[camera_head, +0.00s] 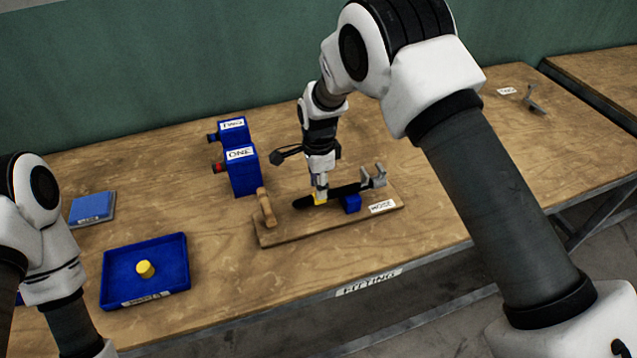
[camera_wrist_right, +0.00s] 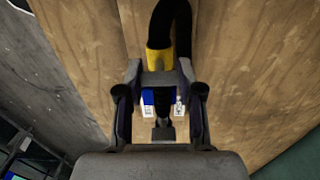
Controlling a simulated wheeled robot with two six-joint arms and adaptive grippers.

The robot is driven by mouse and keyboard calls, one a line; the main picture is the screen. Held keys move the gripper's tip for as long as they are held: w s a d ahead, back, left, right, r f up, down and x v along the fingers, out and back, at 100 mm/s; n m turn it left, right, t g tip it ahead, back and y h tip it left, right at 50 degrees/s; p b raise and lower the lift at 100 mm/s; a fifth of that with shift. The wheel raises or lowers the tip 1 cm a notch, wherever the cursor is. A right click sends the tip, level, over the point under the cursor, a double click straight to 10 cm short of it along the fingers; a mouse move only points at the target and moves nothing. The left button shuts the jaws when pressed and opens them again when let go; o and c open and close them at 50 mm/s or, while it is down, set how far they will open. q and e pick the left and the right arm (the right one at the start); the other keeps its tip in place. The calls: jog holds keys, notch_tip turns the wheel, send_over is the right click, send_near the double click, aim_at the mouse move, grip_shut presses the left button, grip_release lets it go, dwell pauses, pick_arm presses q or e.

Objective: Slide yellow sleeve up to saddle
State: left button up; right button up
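The yellow sleeve (camera_head: 320,199) is around the black hose (camera_head: 346,192), which lies over a wooden board (camera_head: 292,230) on the bench. The grey forked saddle (camera_head: 376,178) stands at the board's right end, to the right of the sleeve. My right gripper (camera_head: 320,190) points down with its fingertips at the sleeve. In the right wrist view the sleeve (camera_wrist_right: 159,60) shows just beyond the fingertips (camera_wrist_right: 159,78), partly covered by them. I cannot tell whether they grip it. My left arm is at the left edge; its gripper is not in view.
A wooden peg (camera_head: 266,208) stands at the board's left end and a blue block (camera_head: 351,204) at its front. Blue boxes marked ONE (camera_head: 243,176) and TWO (camera_head: 232,130) stand behind. A blue tray (camera_head: 174,285) holding a yellow piece (camera_head: 145,269) is front left.

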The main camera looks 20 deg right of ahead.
aim_at(337, 189)
jog(key=shift+f, duration=0.1)
grip_shut()
jog(key=d, duration=0.5)
jog(key=shift+w, duration=0.1)
jog(key=shift+a+f, duration=0.1)
jog(key=o, duration=0.7)
grip_release()
jog(key=o, duration=0.4)
jog(key=shift+w+f, duration=0.1)
jog(key=shift+w, duration=0.15)
jog(key=shift+s+r, duration=0.1)
jog(key=shift+r, duration=0.2)
notch_tip(337, 189, up, 11)
jog(key=shift+r, duration=0.15)
